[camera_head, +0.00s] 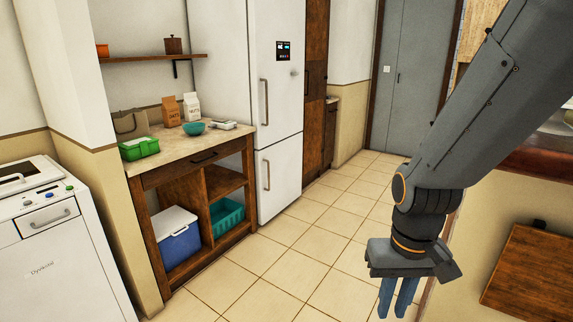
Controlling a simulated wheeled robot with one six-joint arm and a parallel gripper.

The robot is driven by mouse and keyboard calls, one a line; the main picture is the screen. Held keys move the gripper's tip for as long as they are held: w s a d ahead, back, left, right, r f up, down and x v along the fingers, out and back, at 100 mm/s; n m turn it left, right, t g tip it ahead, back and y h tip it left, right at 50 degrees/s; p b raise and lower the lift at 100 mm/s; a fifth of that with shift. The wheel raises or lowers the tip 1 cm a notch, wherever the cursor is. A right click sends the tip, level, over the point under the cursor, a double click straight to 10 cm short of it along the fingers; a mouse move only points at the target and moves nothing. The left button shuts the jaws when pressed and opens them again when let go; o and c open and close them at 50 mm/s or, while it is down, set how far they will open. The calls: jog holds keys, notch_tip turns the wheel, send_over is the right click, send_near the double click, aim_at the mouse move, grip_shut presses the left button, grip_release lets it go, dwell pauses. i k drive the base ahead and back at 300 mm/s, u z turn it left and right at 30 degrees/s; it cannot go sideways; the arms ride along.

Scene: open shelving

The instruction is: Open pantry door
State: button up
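A tall grey door (415,65) stands shut at the back of the room, with a small dark handle and a pale plate on it. A tall dark wooden cabinet door (316,50) stands beside the fridge and also looks shut. I cannot tell which of these is the pantry door. My gripper (396,306) points down at the lower right, well in front of both doors. Its two blue fingers are slightly apart with nothing between them.
A white fridge (275,110) and a wooden counter unit (165,160) line the left side, with a white appliance (70,265) nearer. Tiled floor (330,215) is clear towards the grey door. A wooden panel (530,275) stands at right.

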aim_at(318, 12)
jog(key=u, duration=0.3)
jog(key=i, duration=2.4)
jog(key=z, duration=0.3)
jog(key=i, duration=2.1)
jog(key=z, duration=0.7)
jog(key=i, duration=0.85)
jog(key=z, duration=0.25)
